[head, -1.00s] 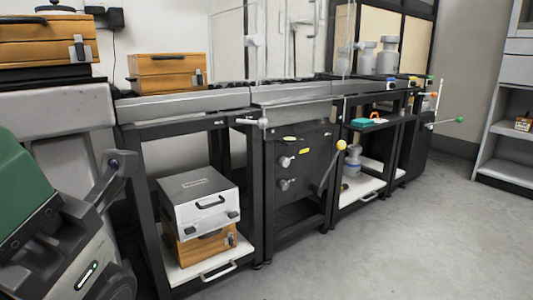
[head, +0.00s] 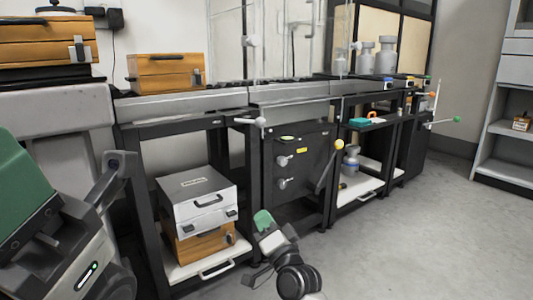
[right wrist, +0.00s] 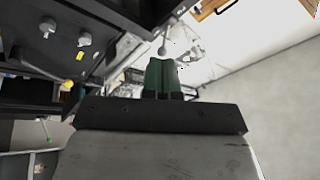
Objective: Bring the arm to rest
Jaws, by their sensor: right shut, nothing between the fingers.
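My right gripper (head: 263,219) is in the lower middle of the head view, its green fingertips pointing up, in front of the lower part of the black table frames. In the right wrist view its green fingers (right wrist: 161,76) are together with nothing between them. The gripper holds nothing.
A grey case (head: 197,200) sits on a wooden box (head: 205,243) on the low shelf behind my right gripper. A yellow-knobbed lever (head: 327,160) sticks out of the black cabinet (head: 300,195). The grey floor (head: 410,230) to the right is clear.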

